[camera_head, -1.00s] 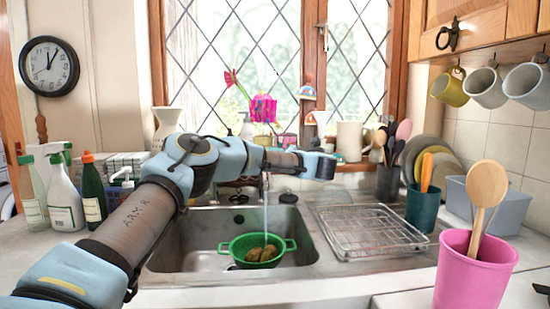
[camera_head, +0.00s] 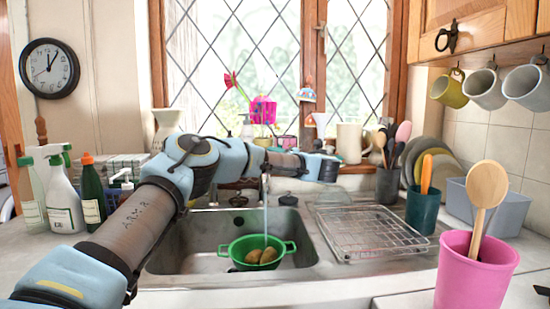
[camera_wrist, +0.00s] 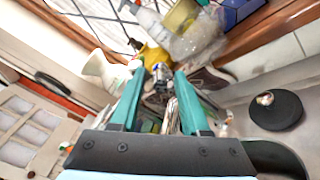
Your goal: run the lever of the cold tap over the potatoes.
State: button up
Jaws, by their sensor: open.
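The tap's spout (camera_head: 265,185) shows below my arm in the head view, and a thin stream of water falls from it. The water lands in a green colander (camera_head: 240,250) with brown potatoes (camera_head: 262,256), standing in the metal sink. My arm covers the top of the tap there, and I cannot make out the lever. In the wrist view my gripper (camera_wrist: 158,80) is open, its two teal fingers apart. A small shiny metal piece (camera_wrist: 160,76) shows between or beyond the fingertips; I cannot tell whether it is the lever. Nothing is visibly held.
A wire rack (camera_head: 370,233) lies right of the sink. A pink pot with a wooden spoon (camera_head: 470,270) stands at the front right. Spray bottles (camera_head: 62,200) stand at the left. A white vase (camera_head: 165,125) and other ornaments line the windowsill behind my arm.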

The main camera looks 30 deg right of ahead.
jog(key=s+b, duration=0.3)
jog(key=s, duration=0.6)
jog(key=shift+s+d, duration=0.25)
jog(key=shift+s, duration=0.15)
